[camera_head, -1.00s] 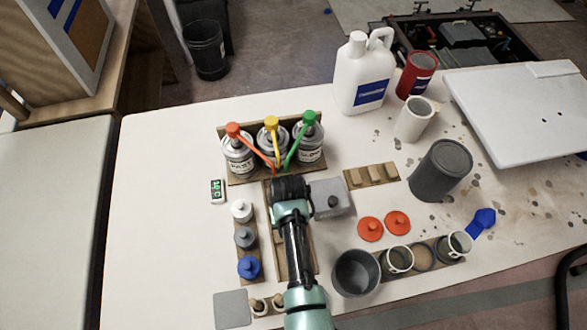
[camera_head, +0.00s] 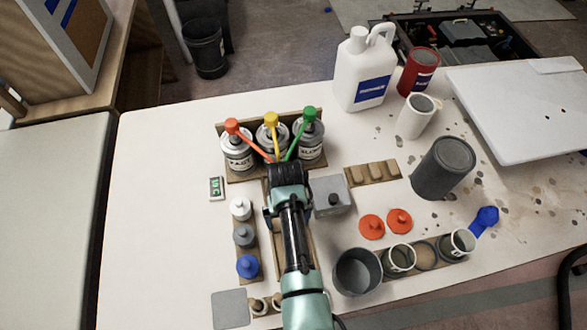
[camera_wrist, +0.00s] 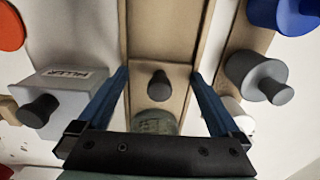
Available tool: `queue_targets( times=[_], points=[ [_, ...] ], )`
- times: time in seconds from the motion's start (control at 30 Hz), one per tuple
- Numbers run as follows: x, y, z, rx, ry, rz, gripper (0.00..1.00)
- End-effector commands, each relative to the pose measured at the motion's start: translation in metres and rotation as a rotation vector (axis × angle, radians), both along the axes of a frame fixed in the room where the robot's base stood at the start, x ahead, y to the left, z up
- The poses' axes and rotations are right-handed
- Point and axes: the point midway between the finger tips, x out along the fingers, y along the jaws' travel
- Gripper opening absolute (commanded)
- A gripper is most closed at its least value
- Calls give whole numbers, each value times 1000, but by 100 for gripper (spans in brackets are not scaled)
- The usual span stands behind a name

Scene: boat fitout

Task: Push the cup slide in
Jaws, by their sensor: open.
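The cup slide (camera_wrist: 159,42) is a light wooden tray between raised side rails, with a dark knob (camera_wrist: 160,85) standing on it in the wrist view. A greenish round cup (camera_wrist: 154,121) shows beside the knob, partly hidden by the gripper body. In the head view the wooden track (camera_head: 307,259) runs under my arm, which hides most of it. My gripper (camera_wrist: 158,74) is open, with one blue finger on each side of the slide and the knob between them. I cannot tell whether the fingers touch the rails. In the head view its fingertips are hidden under my wrist.
Three cans with orange, yellow and green spouts stand in a wooden rack (camera_head: 232,178) just beyond my wrist. A grey box (camera_head: 330,194) with a dark knob sits close right. White, grey and blue lidded pots (camera_head: 244,237) stand close left.

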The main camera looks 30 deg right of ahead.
Motion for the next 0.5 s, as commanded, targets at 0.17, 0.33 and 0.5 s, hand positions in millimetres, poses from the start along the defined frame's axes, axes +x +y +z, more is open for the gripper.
queue_targets(
  times=[0.17, 0.33, 0.5],
  points=[
    [0, 0, 12, 0, -1, 0, 100],
    [0, 0, 26, 0, 0, 0, 100],
    [0, 0, 40, 0, 0, 0, 100]
  ],
)
